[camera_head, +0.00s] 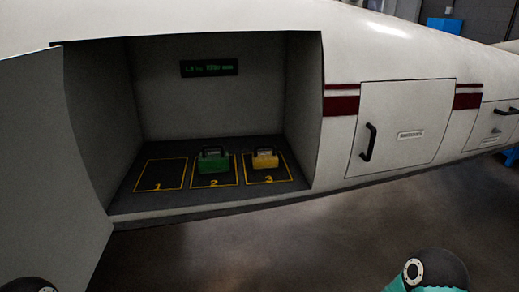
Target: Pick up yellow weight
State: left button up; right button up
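The yellow weight (265,159) sits upright on marked square 3 on the floor of an open compartment in the white body. It is a small block with a dark handle on top. A larger green weight (213,161) with a dark handle stands to its left on square 2. Square 1 (160,174) is empty. Neither of my grippers is in view; only rounded parts of my arms show at the bottom left corner and the bottom right, well apart from the weights.
An open door (45,170) stands at the compartment's left side. A small display (209,67) with green text is on its back wall. The compartment's front lip (210,208) runs below the squares. A closed hatch (400,130) with a black handle is to the right.

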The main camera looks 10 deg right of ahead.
aim_at(261, 160)
jog(key=u, duration=0.15)
jog(key=i, duration=0.85)
jog(key=z, duration=1.05)
jog(key=k, duration=0.85)
jog(key=z, duration=0.15)
jog(key=i, duration=0.85)
jog(key=u, duration=0.05)
